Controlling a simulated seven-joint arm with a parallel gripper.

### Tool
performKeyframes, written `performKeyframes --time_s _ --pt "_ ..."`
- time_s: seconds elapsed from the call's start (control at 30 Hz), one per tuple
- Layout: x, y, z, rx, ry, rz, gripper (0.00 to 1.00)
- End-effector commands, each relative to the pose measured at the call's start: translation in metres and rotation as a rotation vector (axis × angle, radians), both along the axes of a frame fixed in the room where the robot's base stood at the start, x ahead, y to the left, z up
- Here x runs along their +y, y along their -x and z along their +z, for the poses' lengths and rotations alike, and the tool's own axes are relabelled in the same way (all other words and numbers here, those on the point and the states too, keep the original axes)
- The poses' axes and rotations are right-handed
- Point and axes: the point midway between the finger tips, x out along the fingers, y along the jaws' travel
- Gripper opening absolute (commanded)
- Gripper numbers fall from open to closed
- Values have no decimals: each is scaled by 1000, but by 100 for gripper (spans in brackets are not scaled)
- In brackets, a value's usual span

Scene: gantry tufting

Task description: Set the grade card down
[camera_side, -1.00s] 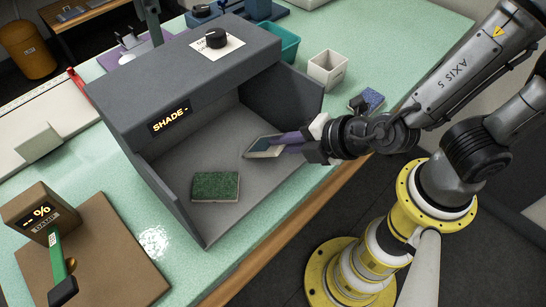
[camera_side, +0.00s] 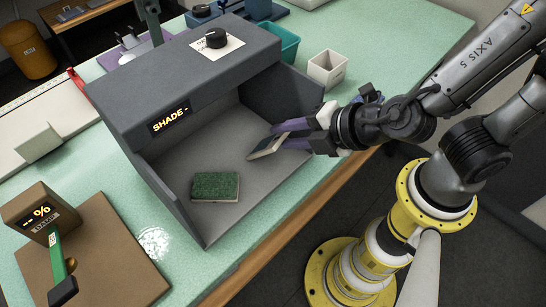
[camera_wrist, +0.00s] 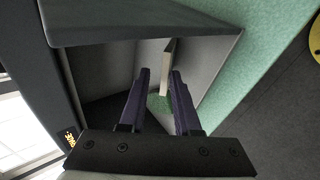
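The grade card (camera_side: 266,147) is a small flat card with a pale face and dark edge, tilted inside the right front of the grey shade booth (camera_side: 190,137). In the wrist view the card (camera_wrist: 167,66) shows as a thin pale strip beside the right fingertip, with a gap to the left one. My gripper (camera_side: 287,135) has its purple fingers spread apart, at the card's upper right end; the fingers also show in the wrist view (camera_wrist: 160,74). I cannot tell whether the card touches the booth floor.
A green tufted sample (camera_side: 215,186) lies on the booth floor left of the card. The booth's right wall (camera_side: 302,88) stands close behind my gripper. A white square cup (camera_side: 327,69) stands outside it. The middle of the booth floor is clear.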

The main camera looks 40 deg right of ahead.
Motion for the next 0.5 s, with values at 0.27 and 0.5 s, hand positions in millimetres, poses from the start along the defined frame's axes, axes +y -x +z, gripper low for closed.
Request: performKeyframes --time_s 0.27,0.5 --pt "-2 12 44 -2 -3 0 31" --pt "-7 12 52 30 -65 -66 31"
